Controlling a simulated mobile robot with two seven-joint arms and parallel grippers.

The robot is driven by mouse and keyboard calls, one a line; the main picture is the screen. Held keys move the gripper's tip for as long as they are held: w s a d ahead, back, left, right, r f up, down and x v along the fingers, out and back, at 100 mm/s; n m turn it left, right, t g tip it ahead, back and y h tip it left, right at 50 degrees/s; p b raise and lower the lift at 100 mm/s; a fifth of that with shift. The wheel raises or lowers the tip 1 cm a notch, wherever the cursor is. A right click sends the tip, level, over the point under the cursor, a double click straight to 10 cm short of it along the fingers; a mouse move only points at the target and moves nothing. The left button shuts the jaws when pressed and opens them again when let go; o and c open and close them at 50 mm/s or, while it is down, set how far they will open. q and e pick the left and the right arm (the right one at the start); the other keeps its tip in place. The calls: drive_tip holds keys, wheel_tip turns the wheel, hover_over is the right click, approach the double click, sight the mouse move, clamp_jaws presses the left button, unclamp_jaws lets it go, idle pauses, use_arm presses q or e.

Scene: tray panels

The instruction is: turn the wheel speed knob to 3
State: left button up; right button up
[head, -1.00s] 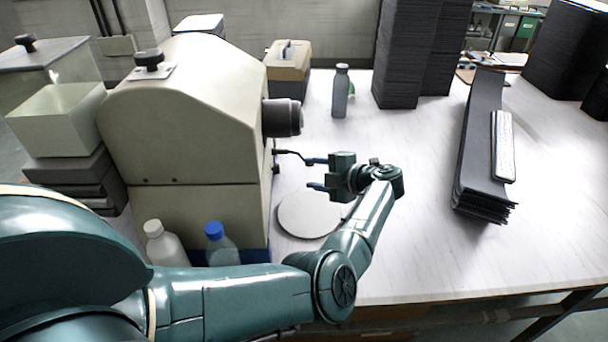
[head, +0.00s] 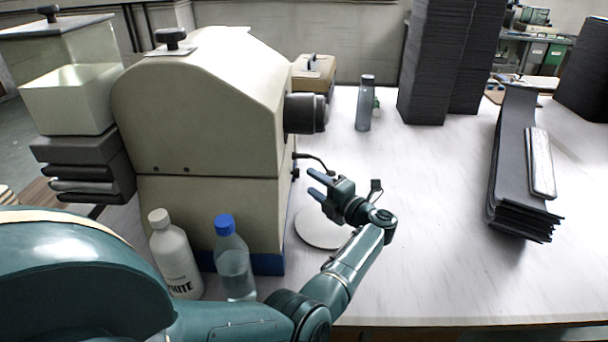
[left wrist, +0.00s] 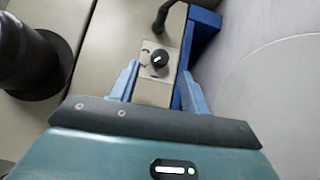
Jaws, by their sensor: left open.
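The wheel speed knob (left wrist: 160,59) is a small black dial with a white pointer mark on a pale plate (left wrist: 154,93) in the left wrist view. Its scale is too small to read. The plate sits on the side of the beige machine (head: 215,110). My left gripper (head: 313,182) is open and empty beside the machine's right face, fingers pointing at it. In the left wrist view its blue fingers (left wrist: 158,76) are spread to either side of the knob's plate, and I see no contact with the knob. My right gripper is not in view.
A black bent lever (head: 316,159) sticks out near the fingers; it also shows in the left wrist view (left wrist: 163,16). A black cylinder (head: 305,113) juts out above. A round grey disc (head: 318,230) lies below. White (head: 174,255) and blue-capped (head: 233,260) bottles stand in front.

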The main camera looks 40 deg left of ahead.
sight(295, 173)
use_arm(q)
drive_tip(key=shift+x, duration=2.3)
drive_tip(key=c, duration=1)
